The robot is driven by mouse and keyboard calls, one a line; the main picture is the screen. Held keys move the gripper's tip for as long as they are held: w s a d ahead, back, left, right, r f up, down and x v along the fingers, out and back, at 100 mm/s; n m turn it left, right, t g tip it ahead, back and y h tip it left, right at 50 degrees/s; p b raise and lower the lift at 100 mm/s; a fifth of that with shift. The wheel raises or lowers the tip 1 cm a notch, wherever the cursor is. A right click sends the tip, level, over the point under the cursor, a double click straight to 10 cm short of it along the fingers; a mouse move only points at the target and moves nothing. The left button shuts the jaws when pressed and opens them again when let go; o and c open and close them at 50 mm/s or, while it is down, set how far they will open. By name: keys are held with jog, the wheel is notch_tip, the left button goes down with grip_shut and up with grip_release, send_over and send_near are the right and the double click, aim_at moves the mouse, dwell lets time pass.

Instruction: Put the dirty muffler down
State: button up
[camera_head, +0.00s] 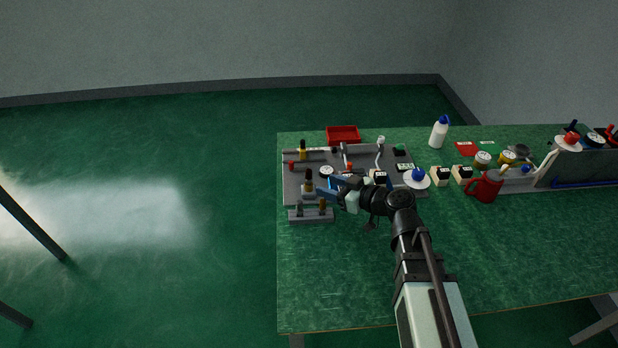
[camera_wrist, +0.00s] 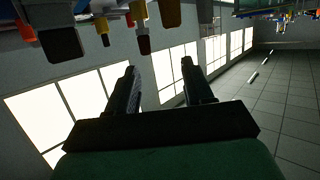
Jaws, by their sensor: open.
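My gripper (camera_head: 328,190) is over the left part of the grey fixture plate on the bench. In the wrist view its two dark fingers (camera_wrist: 158,85) stand apart with nothing between them. A small grey block (camera_head: 311,217) at the plate's front left holds two short upright pieces, a grey one (camera_head: 299,210) and a brownish one (camera_head: 322,205). A brass-topped piece (camera_head: 308,182) stands just left of the gripper. I cannot tell which of these is the dirty muffler. The wrist view shows dark and brownish pieces (camera_wrist: 143,40) upside down at the top, apart from the fingers.
A red tray (camera_head: 343,134) sits behind the plate (camera_head: 290,187). The bench front (camera_head: 350,280) is clear left of my arm.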

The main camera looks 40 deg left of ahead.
jog(key=s+a+r+n+g+h, duration=0.1)
jog(key=s+a+r+n, duration=0.2)
jog(key=a+r, duration=0.45)
jog(key=s+a+r+n+g, duration=0.1)
jog(key=s+a+r+n, duration=0.1)
jog(key=a+r, duration=0.5)
jog(key=n+t+h, duration=0.3)
jog(key=n+h, duration=0.9)
jog(key=n, duration=1.9)
send_near(309, 170)
jog(key=f, duration=0.4)
jog(key=a+f, duration=0.1)
jog(key=f, duration=0.7)
jog(key=shift+w+a, duration=0.1)
jog(key=shift+a, duration=0.25)
